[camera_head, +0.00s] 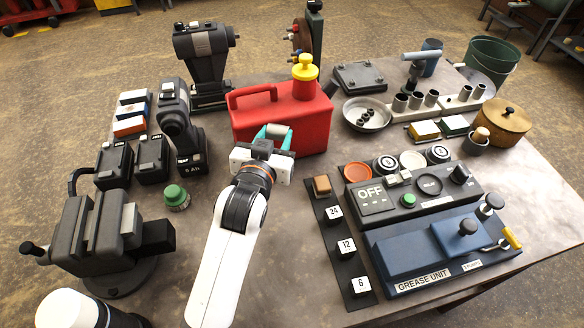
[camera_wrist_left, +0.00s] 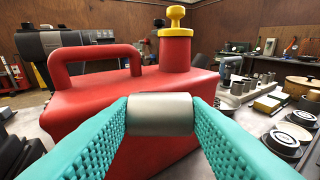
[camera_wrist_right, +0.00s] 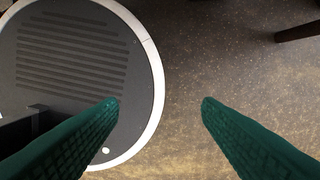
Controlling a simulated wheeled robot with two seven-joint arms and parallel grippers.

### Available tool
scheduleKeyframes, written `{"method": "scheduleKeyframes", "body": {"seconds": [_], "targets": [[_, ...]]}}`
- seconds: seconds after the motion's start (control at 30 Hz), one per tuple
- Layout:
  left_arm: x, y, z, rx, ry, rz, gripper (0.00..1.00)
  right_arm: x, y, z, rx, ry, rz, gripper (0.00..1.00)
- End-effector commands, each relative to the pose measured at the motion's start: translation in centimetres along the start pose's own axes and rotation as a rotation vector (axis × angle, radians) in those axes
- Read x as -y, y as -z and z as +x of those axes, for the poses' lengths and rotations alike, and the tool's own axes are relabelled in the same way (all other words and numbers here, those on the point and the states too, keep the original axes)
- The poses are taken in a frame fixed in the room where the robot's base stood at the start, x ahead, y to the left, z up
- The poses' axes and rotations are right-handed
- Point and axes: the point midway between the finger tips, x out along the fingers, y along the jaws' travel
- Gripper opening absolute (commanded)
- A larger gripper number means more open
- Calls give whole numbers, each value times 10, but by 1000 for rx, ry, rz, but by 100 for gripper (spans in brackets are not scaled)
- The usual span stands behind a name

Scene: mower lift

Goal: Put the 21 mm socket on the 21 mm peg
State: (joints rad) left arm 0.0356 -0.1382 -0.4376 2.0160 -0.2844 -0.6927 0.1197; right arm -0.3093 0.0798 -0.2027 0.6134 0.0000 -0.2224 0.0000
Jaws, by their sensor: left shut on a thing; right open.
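My left gripper (camera_head: 274,137) is shut on a grey metal socket (camera_wrist_left: 160,114), held sideways between its teal fingertips in front of the red fuel can. The socket also shows in the head view, small and partly covered by the fingers. The light socket rail (camera_head: 449,101) stands at the back right with several grey sockets on it. There is a gap in its row, right of the middle; size marks and any peg there are too small to read. My right gripper (camera_wrist_right: 160,103) is open and empty in the right wrist view, away from the table.
The red fuel can (camera_head: 285,128) stands beside the left gripper. Between it and the rail are a round metal dish (camera_head: 375,126) with small parts and a dark plate (camera_head: 359,76). A wooden pot (camera_head: 502,121) stands right of the rail. Bare tabletop lies front centre.

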Motion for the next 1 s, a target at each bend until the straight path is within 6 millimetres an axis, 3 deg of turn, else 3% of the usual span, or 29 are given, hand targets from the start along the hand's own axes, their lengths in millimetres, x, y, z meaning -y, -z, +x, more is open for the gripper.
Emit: {"method": "scheduleKeyframes", "body": {"seconds": [0.13, 0.3, 0.8, 1.0], "targets": [[1, 43, 5, -8, 1, 1, 6, 7, -19, -4, 30, 9, 2, 59], [1, 82, 12, -4, 0, 0, 6, 8, -20, -7, 32, 9, 3, 59], [2, 138, 21, 0, 0, -2, 6, 3, -10, -9, 15, 4, 3, 59], [2, 140, 21, 2, 0, -1, 6, -1, -10, -8, 16, -1, 4, 59]]}}
